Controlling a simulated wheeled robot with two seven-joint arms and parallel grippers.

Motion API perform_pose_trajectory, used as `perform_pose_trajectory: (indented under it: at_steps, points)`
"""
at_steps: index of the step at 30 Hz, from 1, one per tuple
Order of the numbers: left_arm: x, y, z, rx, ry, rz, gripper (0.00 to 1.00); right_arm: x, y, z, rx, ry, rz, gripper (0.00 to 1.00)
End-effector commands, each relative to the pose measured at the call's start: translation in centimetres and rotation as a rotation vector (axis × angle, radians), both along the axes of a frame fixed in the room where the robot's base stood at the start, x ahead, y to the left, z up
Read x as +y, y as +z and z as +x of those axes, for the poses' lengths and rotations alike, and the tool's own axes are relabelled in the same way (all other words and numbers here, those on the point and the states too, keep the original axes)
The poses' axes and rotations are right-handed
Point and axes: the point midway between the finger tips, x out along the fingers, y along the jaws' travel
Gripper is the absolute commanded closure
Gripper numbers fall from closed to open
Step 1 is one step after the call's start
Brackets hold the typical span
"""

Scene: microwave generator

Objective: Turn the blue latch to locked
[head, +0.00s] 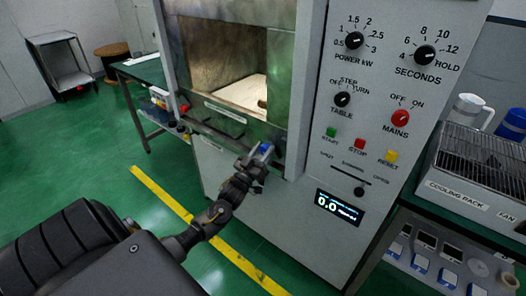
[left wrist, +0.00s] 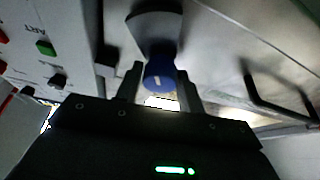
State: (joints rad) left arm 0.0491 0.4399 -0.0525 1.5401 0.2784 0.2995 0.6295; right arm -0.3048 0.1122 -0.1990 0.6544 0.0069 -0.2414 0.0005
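The blue latch (head: 265,148) is on the front of the microwave generator, just below the right end of the open chamber. My left gripper (head: 260,158) is at the latch, with its fingers around it. In the left wrist view, the blue latch (left wrist: 159,76) is between the two fingers of my left gripper (left wrist: 160,86), which look closed against its sides. A dark rounded piece (left wrist: 155,28) is behind the blue part. The gripper partly hides the latch in the head view. I cannot read any lock marking beside it. My right gripper is not in view.
The control panel with knobs, a red stop button (head: 359,144) and a display (head: 339,207) is right of the latch. A dark handle bar (left wrist: 275,100) stands out nearby in the left wrist view. A cooling rack (head: 480,165) stands at far right.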

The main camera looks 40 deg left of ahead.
Motion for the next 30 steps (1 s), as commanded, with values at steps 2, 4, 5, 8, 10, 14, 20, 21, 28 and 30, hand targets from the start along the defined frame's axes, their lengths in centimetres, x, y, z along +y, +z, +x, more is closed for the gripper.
perform_pose_trajectory:
  at_steps: [2, 4, 5, 8, 10, 14, 20, 21, 28, 30]
  points:
    - [0.0, 0.0, 0.0, 0.000, 0.000, 0.000, 0.73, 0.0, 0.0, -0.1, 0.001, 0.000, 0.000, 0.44]
    - [0.0, 0.0, 0.0, 0.000, 0.001, 0.000, 0.82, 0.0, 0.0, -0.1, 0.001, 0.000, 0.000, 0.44]
    - [0.0, 0.0, 0.0, 0.000, 0.001, 0.000, 0.86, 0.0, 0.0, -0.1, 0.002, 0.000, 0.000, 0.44]
    - [0.0, 0.0, 0.0, 0.000, 0.001, -0.002, 0.88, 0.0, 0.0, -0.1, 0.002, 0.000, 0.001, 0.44]
    - [0.0, 0.0, 0.0, 0.000, 0.001, -0.007, 0.88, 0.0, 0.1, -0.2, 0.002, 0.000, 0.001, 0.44]
    - [0.0, 0.1, 0.0, 0.000, 0.003, -0.037, 0.88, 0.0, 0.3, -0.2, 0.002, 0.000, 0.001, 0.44]
    - [0.0, 0.2, 0.0, -0.002, 0.004, -0.145, 0.88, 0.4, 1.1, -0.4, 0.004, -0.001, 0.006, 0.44]
    - [0.0, 0.2, 0.0, -0.003, 0.004, -0.175, 0.88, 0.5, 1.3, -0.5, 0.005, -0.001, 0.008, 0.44]
    - [0.0, 0.3, 0.0, -0.007, 0.005, -0.384, 0.88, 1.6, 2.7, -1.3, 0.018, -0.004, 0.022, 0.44]
    - [0.0, 0.3, 0.0, -0.008, 0.005, -0.451, 0.88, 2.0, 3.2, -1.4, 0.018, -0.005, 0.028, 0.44]
